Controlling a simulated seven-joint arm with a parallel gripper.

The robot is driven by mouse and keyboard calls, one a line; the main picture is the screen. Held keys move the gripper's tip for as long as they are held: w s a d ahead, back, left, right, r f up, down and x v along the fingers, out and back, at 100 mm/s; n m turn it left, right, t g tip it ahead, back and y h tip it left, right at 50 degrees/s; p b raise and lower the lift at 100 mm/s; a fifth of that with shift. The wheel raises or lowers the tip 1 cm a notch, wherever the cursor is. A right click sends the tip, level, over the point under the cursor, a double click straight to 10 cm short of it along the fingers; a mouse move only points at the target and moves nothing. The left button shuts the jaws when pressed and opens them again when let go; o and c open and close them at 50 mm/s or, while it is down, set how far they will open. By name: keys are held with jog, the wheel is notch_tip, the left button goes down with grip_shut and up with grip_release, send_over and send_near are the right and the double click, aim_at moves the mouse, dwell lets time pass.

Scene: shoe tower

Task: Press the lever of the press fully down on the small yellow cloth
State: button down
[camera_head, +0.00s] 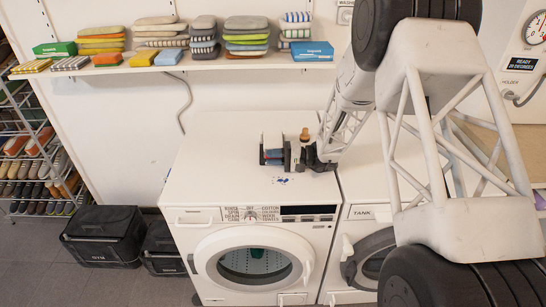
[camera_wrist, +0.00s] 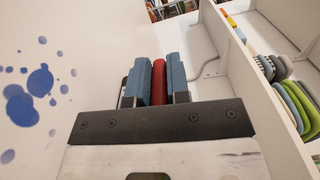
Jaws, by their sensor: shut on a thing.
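My gripper (camera_head: 274,153) is low over the white washing machine top, reaching left. In the wrist view its two blue fingers (camera_wrist: 160,82) are shut on a narrow red piece (camera_wrist: 159,83), seen edge-on between them. I cannot tell if this red piece is the lever of the press. A small brown rounded knob (camera_head: 305,134) shows just behind my gripper. The press cannot be made out clearly, as my gripper covers that spot. I do not see the small yellow cloth.
Blue spots (camera_head: 283,181) mark the washing machine top (camera_head: 225,160) in front of my gripper; the top is clear to its left. A second machine (camera_head: 365,192) stands at the right.

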jog(key=shift+f, duration=0.2)
jog(key=c, duration=1.1)
grip_release()
jog(key=shift+r, duration=0.1)
jog(key=shift+d, duration=0.15)
jog(key=shift+d, duration=3.75)
